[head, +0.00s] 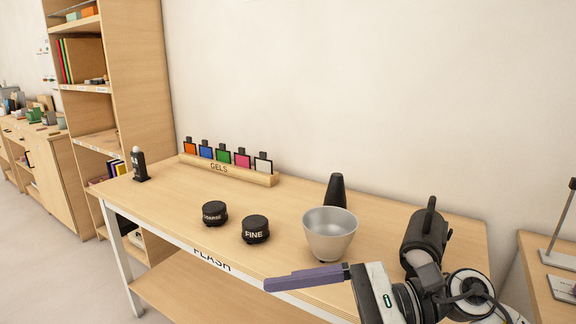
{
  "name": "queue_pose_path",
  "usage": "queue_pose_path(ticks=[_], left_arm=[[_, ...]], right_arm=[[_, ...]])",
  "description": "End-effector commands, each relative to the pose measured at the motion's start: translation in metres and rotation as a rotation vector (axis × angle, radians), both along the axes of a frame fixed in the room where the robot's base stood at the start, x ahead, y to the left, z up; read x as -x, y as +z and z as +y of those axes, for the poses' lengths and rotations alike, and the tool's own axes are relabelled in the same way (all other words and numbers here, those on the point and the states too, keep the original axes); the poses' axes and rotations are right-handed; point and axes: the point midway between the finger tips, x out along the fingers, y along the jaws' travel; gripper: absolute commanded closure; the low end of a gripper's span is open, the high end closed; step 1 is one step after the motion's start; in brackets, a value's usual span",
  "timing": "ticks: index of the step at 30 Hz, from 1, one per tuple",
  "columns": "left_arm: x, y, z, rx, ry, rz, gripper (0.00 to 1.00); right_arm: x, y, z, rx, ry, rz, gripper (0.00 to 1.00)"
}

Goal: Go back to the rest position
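My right gripper (305,279) comes in from the lower right, in front of the table's front edge. One long purple finger shows, seen from the side, and nothing is visible in its grasp. Whether it is open or shut cannot be told. My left gripper is out of the frame. The wooden table (165,201) below carries two black round pieces, one labelled COARSE (215,213) and one labelled FINE (255,229). A silver bowl-shaped reflector (330,234) stands to the right of them.
A black cone (337,189) stands behind the reflector. A black lamp-like body (427,232) stands right of it, close to my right arm. A GELS rack (228,168) holds several coloured cards. A small dark bottle (138,164) stands at left. Another table (540,262) is at right.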

Motion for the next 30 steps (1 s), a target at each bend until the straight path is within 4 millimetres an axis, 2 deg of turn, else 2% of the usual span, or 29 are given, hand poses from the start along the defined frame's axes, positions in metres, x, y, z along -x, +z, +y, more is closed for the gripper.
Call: queue_pose_path(ticks=[1,4,6,8,10,13,17,19,20,21,24,27,30], left_arm=[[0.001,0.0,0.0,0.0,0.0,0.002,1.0],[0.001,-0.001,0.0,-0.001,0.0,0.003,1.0],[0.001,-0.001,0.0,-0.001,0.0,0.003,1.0],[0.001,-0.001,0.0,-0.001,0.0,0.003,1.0],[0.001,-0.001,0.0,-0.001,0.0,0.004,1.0],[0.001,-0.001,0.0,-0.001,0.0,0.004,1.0],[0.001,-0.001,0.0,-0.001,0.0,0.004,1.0],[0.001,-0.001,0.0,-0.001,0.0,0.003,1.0],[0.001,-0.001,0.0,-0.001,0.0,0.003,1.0],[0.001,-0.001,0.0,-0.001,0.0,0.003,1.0],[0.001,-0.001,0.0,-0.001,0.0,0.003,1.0],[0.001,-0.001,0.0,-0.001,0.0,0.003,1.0],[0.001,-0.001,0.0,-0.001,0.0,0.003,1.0]], right_arm=[[0.002,0.006,0.009,-0.152,-0.059,0.201,0.07],[-0.015,0.016,0.007,-0.438,-0.188,0.609,0.07],[-0.034,0.008,-0.008,-0.634,-0.282,0.91,0.07],[-0.05,-0.011,-0.026,-0.801,-0.363,1.173,0.07],[-0.064,-0.048,-0.052,-0.996,-0.464,1.48,0.07],[-0.067,-0.116,-0.089,-1.262,-0.601,1.873,0.07],[-0.042,-0.206,-0.123,-1.566,-0.756,2.272,0.07],[-0.017,-0.252,-0.137,-1.727,-0.838,2.451,0.07],[-0.005,-0.269,-0.141,1.715,0.832,-2.406,0.07],[0.012,-0.292,-0.146,1.66,0.808,-2.293,0.07],[0.055,-0.336,-0.154,1.547,0.754,-2.05,0.07],[0.09,-0.364,-0.158,1.47,0.716,-1.878,0.07],[0.109,-0.377,-0.158,1.431,0.696,-1.79,0.07]])
